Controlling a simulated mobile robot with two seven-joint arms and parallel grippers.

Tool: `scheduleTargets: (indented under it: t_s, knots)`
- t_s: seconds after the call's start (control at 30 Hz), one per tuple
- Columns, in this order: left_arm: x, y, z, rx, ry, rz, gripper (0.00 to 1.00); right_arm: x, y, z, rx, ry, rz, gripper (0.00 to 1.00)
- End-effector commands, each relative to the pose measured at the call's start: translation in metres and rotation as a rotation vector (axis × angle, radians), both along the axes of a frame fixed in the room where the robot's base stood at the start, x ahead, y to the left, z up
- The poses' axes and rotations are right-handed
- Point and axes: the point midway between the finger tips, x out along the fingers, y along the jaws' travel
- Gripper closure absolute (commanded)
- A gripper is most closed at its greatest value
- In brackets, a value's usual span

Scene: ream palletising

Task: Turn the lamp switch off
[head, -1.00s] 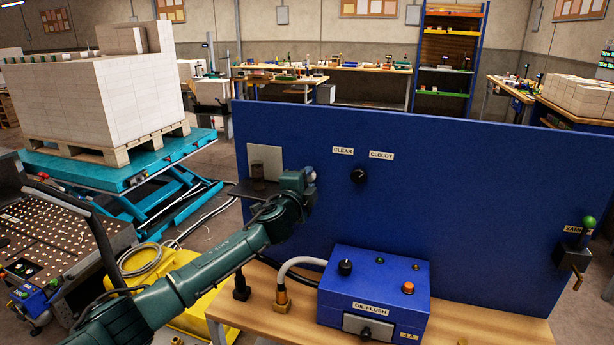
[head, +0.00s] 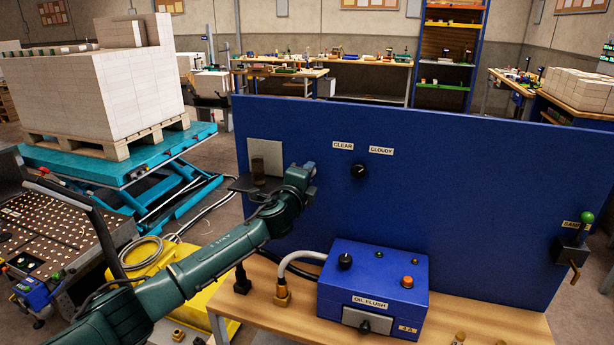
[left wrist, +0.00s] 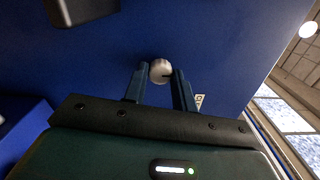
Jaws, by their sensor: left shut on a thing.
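A white round knob (left wrist: 160,71) with a dark slot or mark on it stands on the blue panel. My left gripper (left wrist: 160,85) has its two fingers on either side of this knob and is shut on it. In the head view my left gripper (head: 311,168) is at the left part of the blue panel (head: 450,200), and it hides the knob there. I cannot read any label naming this knob as the lamp switch. My right gripper is not in view.
A black knob (head: 359,170) sits under CLEAR and CLOUDY labels. A blue OIL FLUSH box (head: 375,285) stands on the wooden bench (head: 480,325) below. A dark shelf and a grey plate (head: 266,155) are left of my gripper. A green-topped lever (head: 587,219) is at the right.

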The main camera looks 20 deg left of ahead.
Motion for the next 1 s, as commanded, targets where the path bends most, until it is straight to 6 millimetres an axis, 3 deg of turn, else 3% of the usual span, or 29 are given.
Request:
scheduleTargets:
  t_s: [0.07,0.1,0.33,0.7,1.0]
  knots:
    - [0.000,0.000,-0.001,0.003,0.001,0.000,0.96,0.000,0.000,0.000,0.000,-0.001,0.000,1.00]
    - [0.000,0.000,-0.001,0.003,0.001,0.000,0.71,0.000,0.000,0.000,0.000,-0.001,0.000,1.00]
    - [0.000,0.000,0.000,0.001,0.001,0.000,0.52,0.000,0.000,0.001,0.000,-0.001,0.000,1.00]
    - [-0.005,0.000,-0.001,-0.001,0.000,-0.001,0.51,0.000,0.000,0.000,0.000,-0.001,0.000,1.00]
    - [-0.047,0.002,-0.002,0.001,0.000,-0.001,0.51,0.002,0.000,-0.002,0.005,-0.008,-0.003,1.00]
